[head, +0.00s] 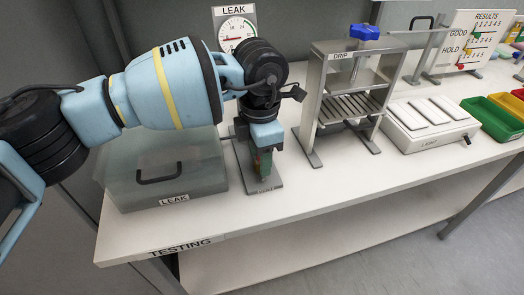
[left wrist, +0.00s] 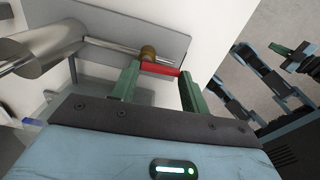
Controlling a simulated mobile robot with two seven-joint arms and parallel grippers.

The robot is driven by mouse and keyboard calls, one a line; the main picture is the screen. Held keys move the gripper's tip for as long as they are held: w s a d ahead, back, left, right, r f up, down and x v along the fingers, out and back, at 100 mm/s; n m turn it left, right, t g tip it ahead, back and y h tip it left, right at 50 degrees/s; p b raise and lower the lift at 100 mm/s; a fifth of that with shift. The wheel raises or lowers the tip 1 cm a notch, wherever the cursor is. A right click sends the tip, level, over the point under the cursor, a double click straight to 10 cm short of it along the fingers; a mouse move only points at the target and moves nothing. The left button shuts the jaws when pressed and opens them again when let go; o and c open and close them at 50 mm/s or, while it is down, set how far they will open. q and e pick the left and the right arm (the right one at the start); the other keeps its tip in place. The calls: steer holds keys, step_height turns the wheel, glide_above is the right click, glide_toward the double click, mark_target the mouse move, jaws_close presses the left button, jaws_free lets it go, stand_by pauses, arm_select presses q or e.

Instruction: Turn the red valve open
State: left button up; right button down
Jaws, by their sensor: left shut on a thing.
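The red valve handle (left wrist: 163,69) is a short red bar on a brass fitting (left wrist: 148,53) in the left wrist view. A thin metal pipe runs to the fitting. My left gripper (left wrist: 160,72) is shut on the handle, with a green finger at each end of the bar. In the head view my left gripper (head: 263,163) points down at the stand beside the LEAK tank, and my arm mostly hides the valve. Part of my right arm, with what looks like its green gripper (left wrist: 290,50), shows at the right of the left wrist view; its jaws are unclear.
The clear LEAK tank (head: 130,185) stands left of my gripper, with a dial gauge (head: 237,30) behind. The metal DRIP stand (head: 312,100) is close on the right. A LIGHT box (head: 430,140) and green bin (head: 490,115) lie further right. The front table edge is clear.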

arm_select(q)
steer(key=shift+a+m, duration=0.1)
steer(key=shift+m, duration=0.4)
steer(key=o, duration=1)
steer(key=shift+r, duration=3.95)
steer(key=shift+s+f, duration=0.1)
